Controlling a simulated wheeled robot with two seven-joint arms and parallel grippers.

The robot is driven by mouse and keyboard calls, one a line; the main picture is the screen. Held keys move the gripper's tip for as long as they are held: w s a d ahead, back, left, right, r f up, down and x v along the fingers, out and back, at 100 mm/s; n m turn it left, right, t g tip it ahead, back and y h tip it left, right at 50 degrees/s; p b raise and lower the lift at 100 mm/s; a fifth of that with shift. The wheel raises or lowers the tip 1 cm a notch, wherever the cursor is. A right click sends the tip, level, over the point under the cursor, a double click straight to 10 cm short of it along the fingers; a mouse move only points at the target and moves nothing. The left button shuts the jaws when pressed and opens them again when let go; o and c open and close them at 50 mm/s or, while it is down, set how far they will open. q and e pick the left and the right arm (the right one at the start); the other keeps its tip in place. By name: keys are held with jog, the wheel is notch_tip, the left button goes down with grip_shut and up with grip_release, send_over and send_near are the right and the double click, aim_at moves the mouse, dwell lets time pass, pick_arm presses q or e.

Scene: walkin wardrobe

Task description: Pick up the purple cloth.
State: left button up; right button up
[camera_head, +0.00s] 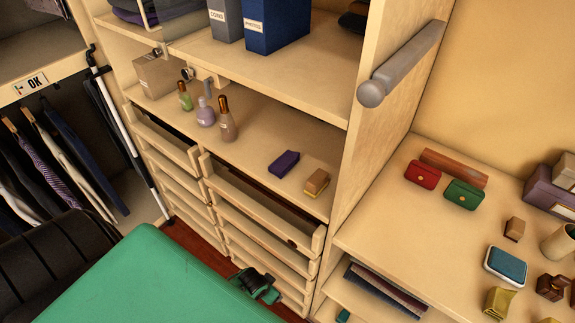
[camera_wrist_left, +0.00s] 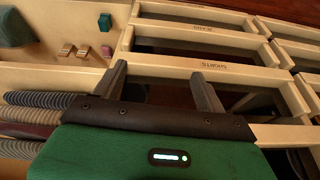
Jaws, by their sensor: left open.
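The purple cloth (camera_head: 284,162) is a small dark folded piece lying flat on the wooden shelf above the drawers, in the head view. It is not recognisable in the left wrist view. My left gripper (camera_head: 258,287), dark and green, is low in front of the right-hand drawers, well below the cloth and apart from it. In the left wrist view, its two grey fingers (camera_wrist_left: 160,80) are spread with nothing between them. The drawer fronts lie beyond them. My right gripper is in neither view.
A small tan block (camera_head: 316,183) sits right beside the cloth. Several bottles (camera_head: 206,112) stand to its left. An upper shelf (camera_head: 290,82) with binders overhangs the back, and a side panel (camera_head: 378,100) rises at the right. The top right drawer (camera_head: 262,205) juts out below the shelf.

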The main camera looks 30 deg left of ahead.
pick_arm(q)
jog(key=w+d+r+m+t+h, duration=0.1)
jog(key=w+d+r, duration=0.1)
jog(key=r, duration=1)
jog(key=w+d+r+p, duration=0.1)
jog(key=w+r, duration=0.2)
jog(key=r, duration=0.9)
jog(key=w+d+r+m+t+h, duration=0.1)
jog(key=w+d+r, duration=0.1)
jog(key=r, duration=1)
jog(key=n+y+p, duration=0.2)
jog(key=n, duration=0.1)
send_near(282, 160)
jog(key=shift+t, duration=0.4)
jog(key=x, duration=0.5)
jog(key=shift+a, duration=0.35)
jog(key=p+x, duration=0.1)
jog(key=x, duration=0.1)
jog(key=d+p+x, duration=0.1)
jog(key=x, duration=0.1)
jog(key=shift+s+f, duration=0.1)
jog(key=shift+f, duration=0.25)
jog(key=shift+a+f, duration=0.1)
jog(key=shift+f, duration=0.25)
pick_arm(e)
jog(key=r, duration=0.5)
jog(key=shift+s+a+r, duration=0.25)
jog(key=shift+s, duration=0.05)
